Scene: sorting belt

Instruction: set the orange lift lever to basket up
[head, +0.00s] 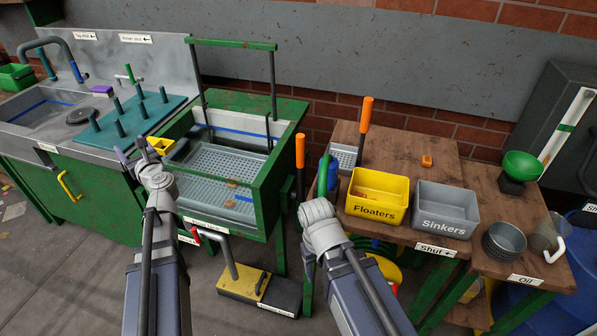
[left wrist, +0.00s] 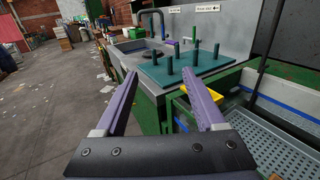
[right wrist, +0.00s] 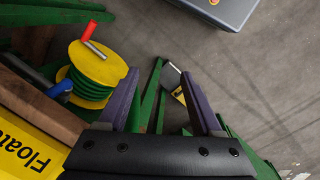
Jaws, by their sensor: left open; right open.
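An orange lever handle (head: 300,151) stands upright at the right side of the green wash tank (head: 262,205). A grey perforated basket (head: 205,160) sits inside the tank, with small orange-brown pieces on it. My left gripper (left wrist: 160,86) is open and empty, left of the tank in the head view (head: 131,156) and far from the lever. My right gripper (right wrist: 162,84) is open and empty, right of and below the lever; in the head view its fingers are mostly hidden by the wrist. The lever does not show clearly in either wrist view.
A yellow Floaters bin (head: 375,192) and a grey Sinkers bin (head: 444,207) stand on the wooden table. A second orange handle (head: 365,115) rises behind them beside a perforated metal piece. A yellow hose reel (right wrist: 97,65) is near my right gripper. A yellow-topped pedal (head: 243,282) is below the tank.

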